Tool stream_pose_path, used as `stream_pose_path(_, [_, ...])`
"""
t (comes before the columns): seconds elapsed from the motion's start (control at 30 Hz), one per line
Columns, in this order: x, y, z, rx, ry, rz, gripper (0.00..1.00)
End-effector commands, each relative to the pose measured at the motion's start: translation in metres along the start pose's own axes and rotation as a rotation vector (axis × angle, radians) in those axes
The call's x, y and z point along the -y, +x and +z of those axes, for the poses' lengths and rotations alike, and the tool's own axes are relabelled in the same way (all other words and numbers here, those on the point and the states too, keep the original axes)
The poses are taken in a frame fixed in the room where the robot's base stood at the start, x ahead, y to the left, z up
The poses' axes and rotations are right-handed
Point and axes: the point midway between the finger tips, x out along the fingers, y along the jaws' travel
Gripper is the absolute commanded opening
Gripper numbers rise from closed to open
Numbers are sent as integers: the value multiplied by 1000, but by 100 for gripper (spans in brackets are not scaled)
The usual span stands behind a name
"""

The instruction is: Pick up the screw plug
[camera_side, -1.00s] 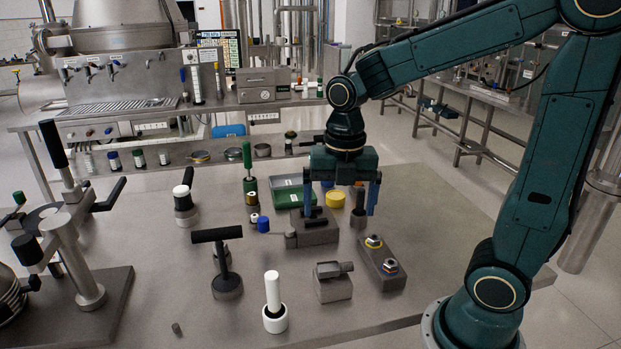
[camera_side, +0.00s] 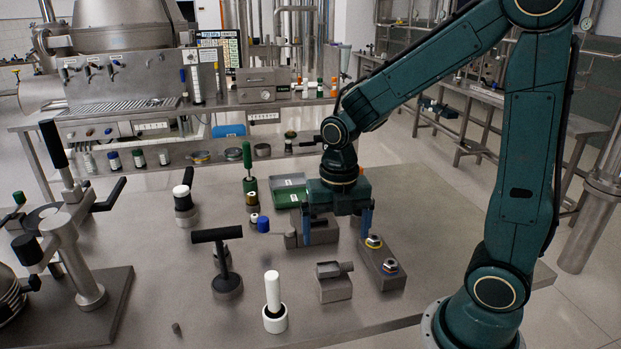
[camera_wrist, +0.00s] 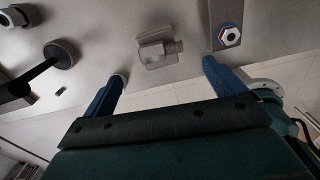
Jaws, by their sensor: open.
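No part is labelled, so I cannot tell for certain which one is the screw plug. Two hex-headed pieces, one with a yellow ring (camera_side: 374,242) and one with a blue ring (camera_side: 390,266), sit on a long grey block (camera_side: 371,262). The blue-ringed one also shows in the wrist view (camera_wrist: 230,37). A grey block with a short sideways cylinder (camera_side: 335,286) stands left of them; it lies between the finger directions in the wrist view (camera_wrist: 158,52). My gripper (camera_side: 338,232) is open and empty, above the table behind these blocks; its blue fingers show in the wrist view (camera_wrist: 164,72).
A white plug with an upright handle (camera_side: 273,302) and a black T-handle (camera_side: 222,250) stand to the left. A green tray (camera_side: 288,190) is behind my gripper. A small grey cylinder (camera_side: 176,328) lies near the front edge. The table's right part is clear.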

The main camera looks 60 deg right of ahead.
Motion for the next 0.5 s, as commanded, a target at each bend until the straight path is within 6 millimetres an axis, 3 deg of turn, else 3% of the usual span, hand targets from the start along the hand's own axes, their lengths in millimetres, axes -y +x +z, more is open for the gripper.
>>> stream_pose_path(0.2, [0,24,0,-1,0,-1,95])
stream_pose_path(0.5, [0,29,0,0,0,0,95])
